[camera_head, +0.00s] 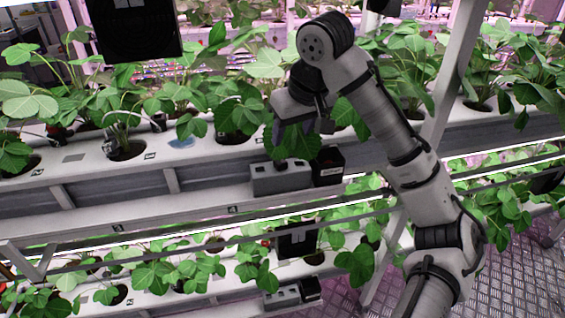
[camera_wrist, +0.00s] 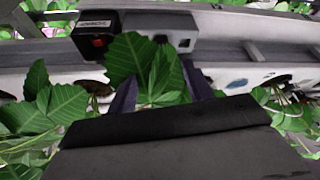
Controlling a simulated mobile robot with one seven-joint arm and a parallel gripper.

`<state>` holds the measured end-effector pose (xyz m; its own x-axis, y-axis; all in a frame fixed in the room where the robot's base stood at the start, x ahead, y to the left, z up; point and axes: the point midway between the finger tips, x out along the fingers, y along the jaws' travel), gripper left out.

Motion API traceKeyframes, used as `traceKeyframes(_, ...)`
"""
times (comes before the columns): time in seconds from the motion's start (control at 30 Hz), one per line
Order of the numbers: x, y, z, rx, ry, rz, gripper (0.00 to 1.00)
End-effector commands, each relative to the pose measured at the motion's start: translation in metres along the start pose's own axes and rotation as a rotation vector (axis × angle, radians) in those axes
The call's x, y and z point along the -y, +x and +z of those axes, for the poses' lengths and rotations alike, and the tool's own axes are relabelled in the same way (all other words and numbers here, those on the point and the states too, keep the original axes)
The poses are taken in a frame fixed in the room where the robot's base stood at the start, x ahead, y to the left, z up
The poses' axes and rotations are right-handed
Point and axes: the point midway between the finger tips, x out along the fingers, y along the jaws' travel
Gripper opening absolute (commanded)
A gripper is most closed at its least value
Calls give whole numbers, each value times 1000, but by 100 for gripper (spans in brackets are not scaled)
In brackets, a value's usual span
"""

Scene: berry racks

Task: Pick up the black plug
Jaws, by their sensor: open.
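The black plug (camera_head: 329,166) sits at the right end of a grey socket box (camera_head: 281,178) on the ledge of the upper rack. In the wrist view, the plug (camera_wrist: 95,34) is at the upper left, with a red patch on it, beside the socket box (camera_wrist: 160,28). My gripper (camera_head: 292,130) is open above the socket box, a little up and left of the plug. In the wrist view its two fingers (camera_wrist: 160,92) are apart, with green leaves (camera_wrist: 140,60) between and in front of them. The fingertips are partly hidden by leaves.
Strawberry plants (camera_head: 235,112) grow from holes in the white trough (camera_head: 70,158) around my gripper. A slanted white post (camera_head: 452,75) stands right of my arm. A lower rack holds another grey box (camera_head: 282,298) with a black block (camera_head: 310,290). A black panel (camera_head: 138,30) is at the upper left.

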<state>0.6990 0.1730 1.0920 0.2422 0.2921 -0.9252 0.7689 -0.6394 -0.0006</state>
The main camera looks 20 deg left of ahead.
Motion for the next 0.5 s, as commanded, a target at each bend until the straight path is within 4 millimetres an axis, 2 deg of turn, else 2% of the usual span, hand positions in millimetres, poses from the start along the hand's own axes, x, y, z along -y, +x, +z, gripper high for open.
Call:
traceKeyframes(0.1, 1, 24, 0, 0, -2, -6, 51)
traceKeyframes(0.2, 1, 38, -1, -1, 0, -3, 51)
traceKeyframes(0.5, 3, 62, -3, -1, -2, -1, 51)
